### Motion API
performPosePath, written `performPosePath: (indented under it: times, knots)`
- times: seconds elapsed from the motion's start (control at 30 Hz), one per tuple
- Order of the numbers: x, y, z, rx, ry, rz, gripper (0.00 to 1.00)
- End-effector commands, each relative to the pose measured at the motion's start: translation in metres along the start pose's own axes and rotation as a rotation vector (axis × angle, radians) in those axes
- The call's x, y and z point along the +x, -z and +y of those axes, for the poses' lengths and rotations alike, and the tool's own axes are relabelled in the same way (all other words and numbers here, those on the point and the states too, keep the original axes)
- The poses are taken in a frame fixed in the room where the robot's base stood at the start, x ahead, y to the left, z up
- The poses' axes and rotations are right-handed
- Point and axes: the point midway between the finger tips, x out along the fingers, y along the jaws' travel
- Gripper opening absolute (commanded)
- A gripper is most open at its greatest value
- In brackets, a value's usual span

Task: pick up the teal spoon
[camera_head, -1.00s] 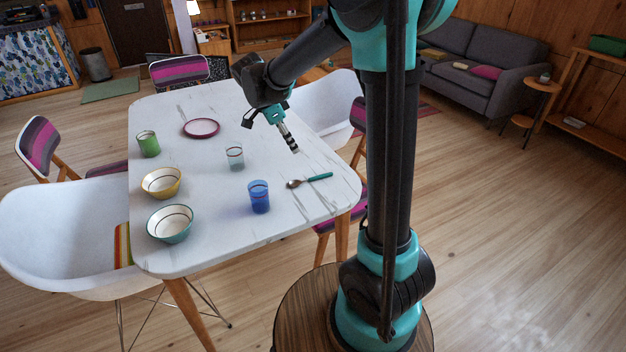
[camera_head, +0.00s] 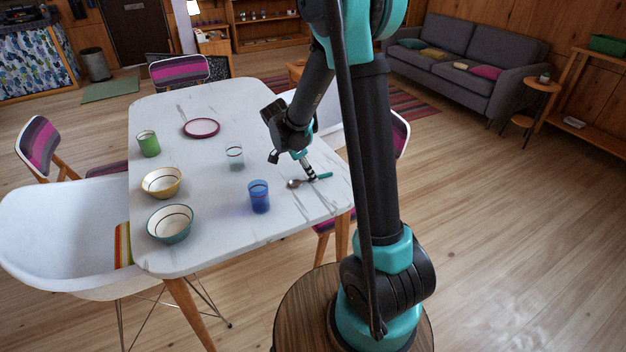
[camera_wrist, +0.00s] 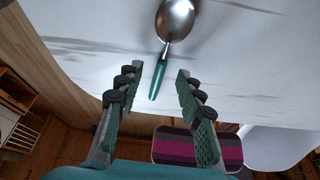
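The teal spoon (camera_head: 325,176) lies on the white marbled table (camera_head: 215,220) near its right edge. In the wrist view the spoon's teal handle (camera_wrist: 158,80) points toward the space between my fingers, with its metal bowl farther off. My gripper (camera_head: 311,178) is over the spoon's handle in the head view and hides part of it. In the wrist view my gripper (camera_wrist: 160,85) is open, one finger on each side of the handle's end, with gaps on both sides. Nothing is held.
A blue cup (camera_head: 259,197) stands left of the spoon, and a clear glass (camera_head: 235,158) stands behind that. Two bowls, yellow (camera_head: 161,183) and teal (camera_head: 170,224), a green cup (camera_head: 148,144) and a purple plate (camera_head: 201,128) are farther left. The table around the spoon is clear.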

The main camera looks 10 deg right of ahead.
Motion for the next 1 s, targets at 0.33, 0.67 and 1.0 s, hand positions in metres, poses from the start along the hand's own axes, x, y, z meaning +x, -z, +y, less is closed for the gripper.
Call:
performPosePath:
  times: [0.33, 0.67, 1.0]
  knots:
    - [0.0114, -0.0003, -0.0002, 0.000, 0.000, 0.000, 0.37]
    - [0.0112, -0.0003, -0.0002, 0.000, 0.000, 0.000, 0.00]
    - [0.0109, -0.0001, -0.0001, 0.000, 0.000, 0.000, 0.00]
